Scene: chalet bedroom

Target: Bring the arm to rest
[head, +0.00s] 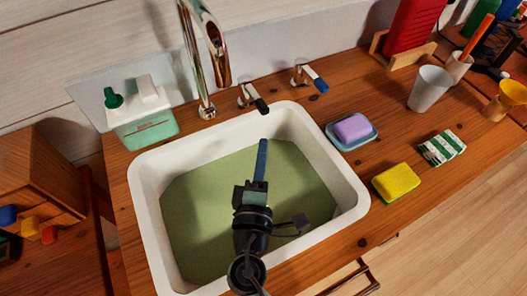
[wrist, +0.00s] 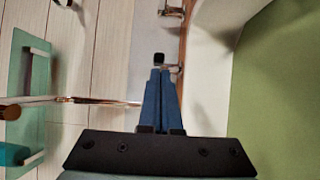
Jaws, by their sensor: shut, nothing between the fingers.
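My gripper (head: 261,160) is over the white sink (head: 359,196) in the head view, with its blue fingers toward the back wall. The fingers are closed together with nothing between them. In the wrist view the shut fingertips of my gripper (wrist: 161,72) show in the middle, with the green sink bottom (wrist: 285,80) at the right. I cannot tell how far the gripper is above the sink bottom.
A tall chrome faucet (head: 217,60) and two tap handles stand behind the sink. A mint-green caddy (head: 146,130) is at the back left. A purple soap (head: 353,128), a yellow sponge (head: 396,182), a striped cloth (head: 442,148) and cups are on the right counter.

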